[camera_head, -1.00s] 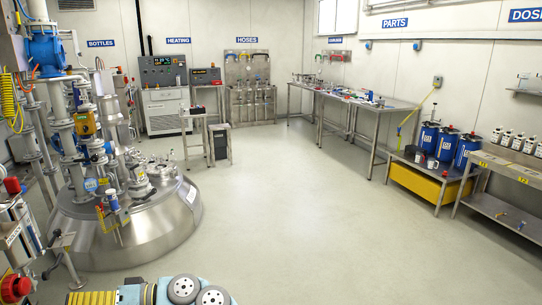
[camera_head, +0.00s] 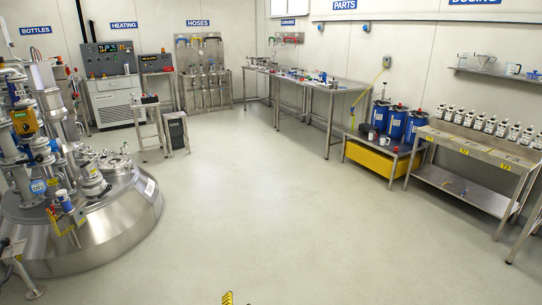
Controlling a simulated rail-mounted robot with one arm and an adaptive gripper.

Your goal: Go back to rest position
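My gripper is not in the head view. A small yellow striped piece (camera_head: 228,298), seemingly part of my arm, shows at the bottom edge. The rest of the arm is out of frame, so I cannot see whether the gripper is open or holds anything. The view looks across the reactor hall over a wide, open floor (camera_head: 270,205).
A large steel reactor vessel (camera_head: 112,222) with pipes stands at the left. Steel workbenches (camera_head: 335,91) line the back right. Blue drums (camera_head: 397,122) stand over a yellow bin (camera_head: 378,161). A shelf table (camera_head: 465,190) with several bottles is at the right. The middle floor is clear.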

